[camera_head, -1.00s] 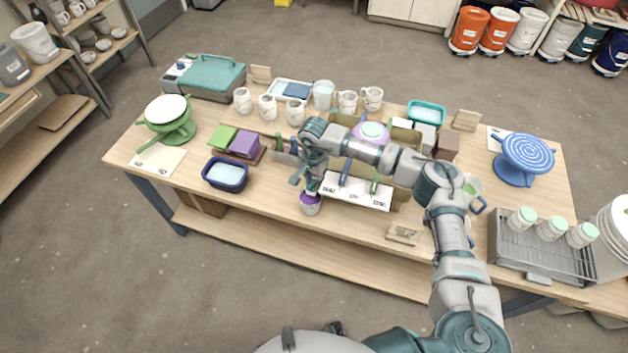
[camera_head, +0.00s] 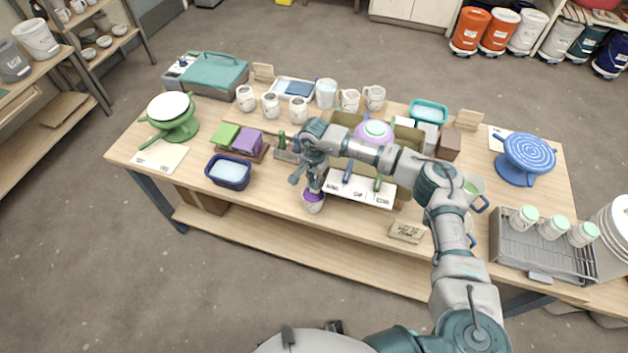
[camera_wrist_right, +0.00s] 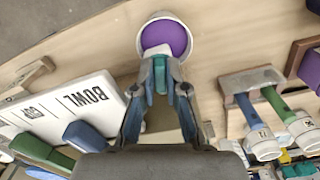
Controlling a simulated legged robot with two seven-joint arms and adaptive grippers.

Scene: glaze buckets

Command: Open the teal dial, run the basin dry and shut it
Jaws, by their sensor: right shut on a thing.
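My right gripper (camera_head: 315,187) is over a small white cup (camera_head: 313,204) of purple glaze near the table's front edge. In the right wrist view the gripper (camera_wrist_right: 160,75) is shut on a teal handle (camera_wrist_right: 160,80) with a whitish end over the purple glaze (camera_wrist_right: 166,38). Whether that end touches the glaze I cannot tell. A navy basin (camera_head: 228,185) of pale blue liquid and a teal basin (camera_head: 428,105) stand on the table. A teal-lidded box (camera_head: 213,72) with a panel stands at the back left. No teal dial can be made out. My left gripper is out of view.
A white labelled board (camera_head: 360,190) with coloured handles lies right of the gripper; its lettering includes BOWL in the wrist view (camera_wrist_right: 85,97). A green banding wheel (camera_head: 175,127), white mugs (camera_head: 270,105), a blue wheel (camera_head: 520,165) and a wire rack (camera_head: 540,255) stand around.

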